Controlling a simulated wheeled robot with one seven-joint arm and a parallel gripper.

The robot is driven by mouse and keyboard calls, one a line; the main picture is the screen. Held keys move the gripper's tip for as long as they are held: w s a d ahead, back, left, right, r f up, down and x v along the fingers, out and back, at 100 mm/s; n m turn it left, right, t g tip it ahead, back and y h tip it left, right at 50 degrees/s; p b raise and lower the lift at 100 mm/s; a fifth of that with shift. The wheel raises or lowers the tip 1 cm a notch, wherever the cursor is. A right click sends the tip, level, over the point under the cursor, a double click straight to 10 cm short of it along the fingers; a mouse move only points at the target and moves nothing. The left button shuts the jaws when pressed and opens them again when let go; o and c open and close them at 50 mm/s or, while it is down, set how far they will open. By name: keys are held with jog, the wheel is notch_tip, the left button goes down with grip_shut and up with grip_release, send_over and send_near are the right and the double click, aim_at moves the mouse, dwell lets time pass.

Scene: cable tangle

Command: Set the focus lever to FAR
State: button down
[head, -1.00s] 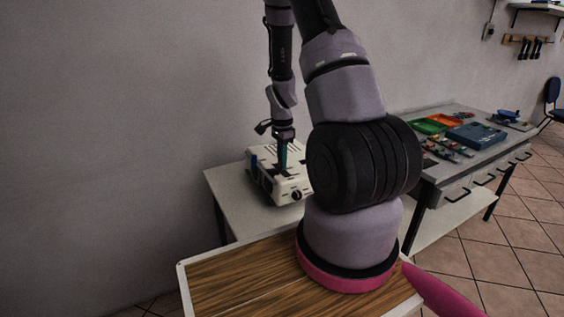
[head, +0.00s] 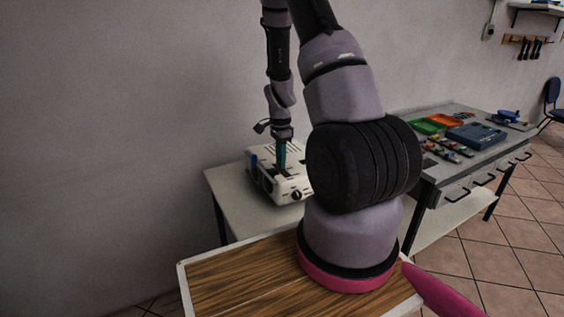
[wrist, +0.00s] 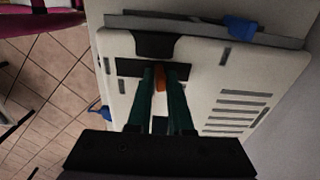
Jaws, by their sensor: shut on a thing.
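The device with the focus lever is a white box (head: 264,180) with a dark knob on its front, standing on the grey table in the head view. In the wrist view its white top (wrist: 210,75) fills most of the picture, with a dark slot across it. The orange focus lever (wrist: 160,78) stands in this slot. My gripper (wrist: 161,84) has green fingers, one on each side of the lever, shut on it. In the head view the fingers (head: 282,160) reach down to the box's top. No FAR marking is readable.
The box stands on a light grey table (head: 228,192) against the wall. Blue parts (wrist: 240,27) show at the box's edge. A workbench on the right holds a blue case (head: 476,135), an orange tray (head: 445,120) and a green tray (head: 426,127).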

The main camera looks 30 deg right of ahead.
jog(key=c, duration=0.9)
grip_release()
jog(key=shift+w, duration=0.1)
notch_tip(320, 180, up, 11)
jog(key=shift+f, duration=0.1)
